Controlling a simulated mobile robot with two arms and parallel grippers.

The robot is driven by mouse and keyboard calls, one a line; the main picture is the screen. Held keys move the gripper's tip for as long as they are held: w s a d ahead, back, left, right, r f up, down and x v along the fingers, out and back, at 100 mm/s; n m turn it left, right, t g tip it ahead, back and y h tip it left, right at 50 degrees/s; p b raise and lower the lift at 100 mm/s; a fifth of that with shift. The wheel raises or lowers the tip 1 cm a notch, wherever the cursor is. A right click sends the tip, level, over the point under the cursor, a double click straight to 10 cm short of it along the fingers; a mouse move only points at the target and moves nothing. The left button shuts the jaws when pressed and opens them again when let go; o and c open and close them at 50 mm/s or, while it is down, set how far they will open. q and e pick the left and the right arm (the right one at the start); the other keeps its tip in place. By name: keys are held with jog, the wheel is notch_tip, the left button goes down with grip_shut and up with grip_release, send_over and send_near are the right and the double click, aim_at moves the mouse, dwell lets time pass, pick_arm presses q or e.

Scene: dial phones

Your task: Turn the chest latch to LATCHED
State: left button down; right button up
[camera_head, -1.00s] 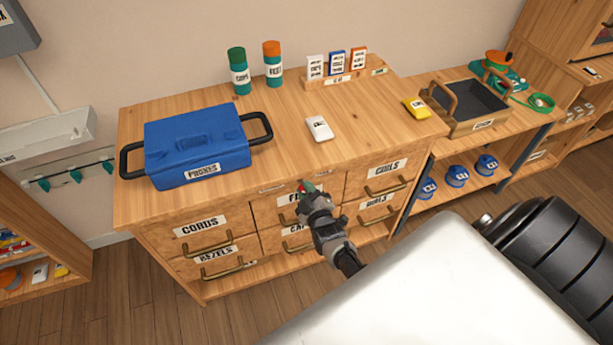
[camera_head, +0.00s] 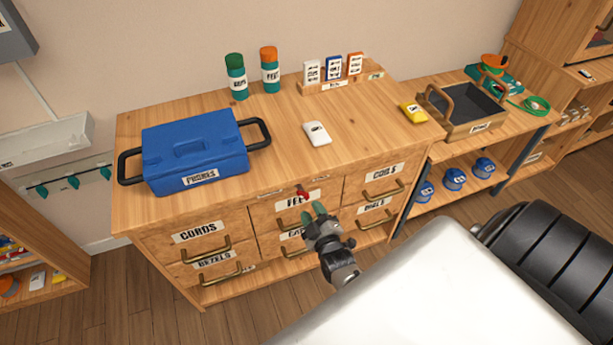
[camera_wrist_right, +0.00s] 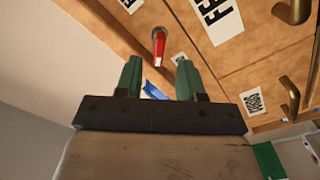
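The chest latch is a small red lever (camera_head: 302,192) on the upper front of the wooden chest (camera_head: 255,215), above the middle top drawer. In the right wrist view the red lever (camera_wrist_right: 159,47) lies ahead, between the lines of my two fingers, its rounded end toward me. My right gripper (camera_head: 314,210) has green fingertips and is just below and in front of the lever, apart from it. In the wrist view the right gripper (camera_wrist_right: 159,72) is open with nothing between its fingers. The latch's marking is too small to read. My left gripper is not in view.
A blue case (camera_head: 195,150) with black handles, a white card-like item (camera_head: 317,133) and two green canisters stand on the chest top. Brass drawer handles (camera_head: 295,226) stick out from the front. A bench with a wooden tray (camera_head: 450,131) is at the right.

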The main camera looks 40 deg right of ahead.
jog(key=shift+v, duration=2.25)
